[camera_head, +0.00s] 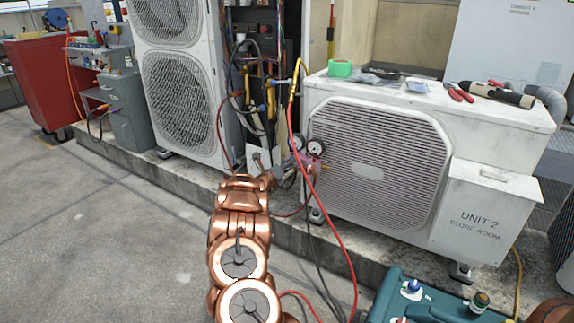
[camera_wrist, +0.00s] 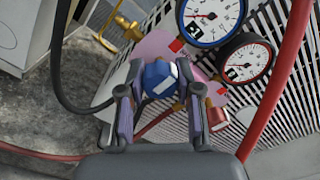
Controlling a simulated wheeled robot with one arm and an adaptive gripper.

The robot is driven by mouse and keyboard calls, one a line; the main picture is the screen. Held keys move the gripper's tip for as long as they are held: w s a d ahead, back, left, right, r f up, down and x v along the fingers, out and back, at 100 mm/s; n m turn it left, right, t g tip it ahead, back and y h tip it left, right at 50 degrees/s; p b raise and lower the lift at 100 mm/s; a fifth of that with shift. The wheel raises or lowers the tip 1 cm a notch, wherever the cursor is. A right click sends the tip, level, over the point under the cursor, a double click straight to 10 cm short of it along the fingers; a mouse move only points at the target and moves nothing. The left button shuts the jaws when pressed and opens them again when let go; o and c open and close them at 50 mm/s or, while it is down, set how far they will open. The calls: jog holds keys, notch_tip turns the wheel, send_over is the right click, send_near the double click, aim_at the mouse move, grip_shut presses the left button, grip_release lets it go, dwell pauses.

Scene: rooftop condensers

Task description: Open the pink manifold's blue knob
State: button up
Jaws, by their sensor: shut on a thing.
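The pink manifold (camera_wrist: 155,47) hangs in front of the white condenser's grille, with two round gauges (camera_wrist: 211,17) above and to the right in the wrist view. Its blue knob (camera_wrist: 160,76) sits between the fingers of my gripper (camera_wrist: 155,100), which is shut on it. A red knob (camera_wrist: 217,117) shows just right of the right finger. In the head view the manifold (camera_head: 305,163) is small, at the end of my copper arm, and the arm's end partly hides it; the blue knob cannot be made out there.
A red hose (camera_head: 333,215) and a yellow hose (camera_head: 294,95) run by the manifold, and a black hose (camera_wrist: 57,60) passes left of my gripper. The Unit 2 condenser (camera_head: 480,135) stands close behind. A teal case (camera_head: 385,300) sits front right. Open floor lies left.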

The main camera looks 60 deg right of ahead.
grip_shut()
